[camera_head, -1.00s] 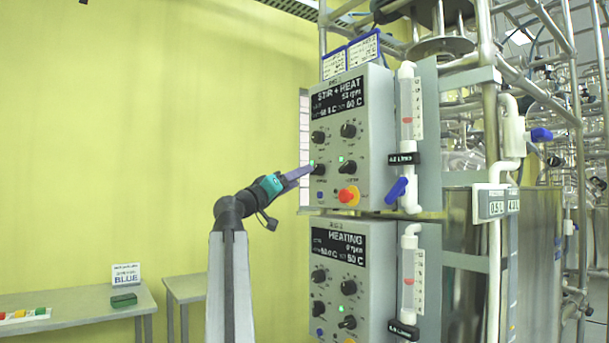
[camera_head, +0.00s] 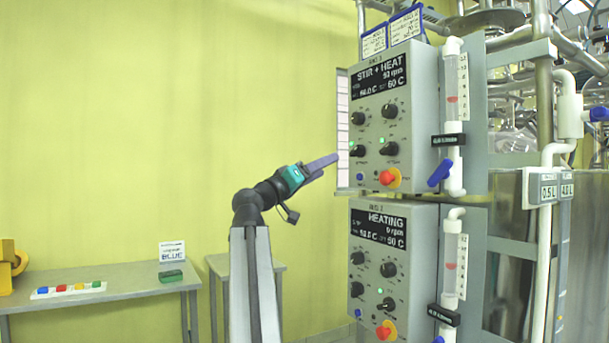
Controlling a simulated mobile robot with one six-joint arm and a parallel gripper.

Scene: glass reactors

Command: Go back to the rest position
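My gripper (camera_head: 322,163) is at the end of my dark arm, pointing right and slightly up in the head view. Its purple-grey fingers show edge-on, so I cannot tell if they are open or shut. I see nothing held in it. The tip is just left of the upper control box (camera_head: 392,125), labelled STIR + HEAT, with a small gap in the picture. The lower control box (camera_head: 393,270), labelled HEATING, is below and to the right of my gripper.
Steel frames and pipes (camera_head: 541,200) with glassware stand at right. A grey table (camera_head: 120,300) at lower left bears a white strip of coloured blocks (camera_head: 68,290), a green block (camera_head: 171,276) and a BLUE sign (camera_head: 172,251). A smaller table (camera_head: 222,265) is beside it. The wall area left of my arm is clear.

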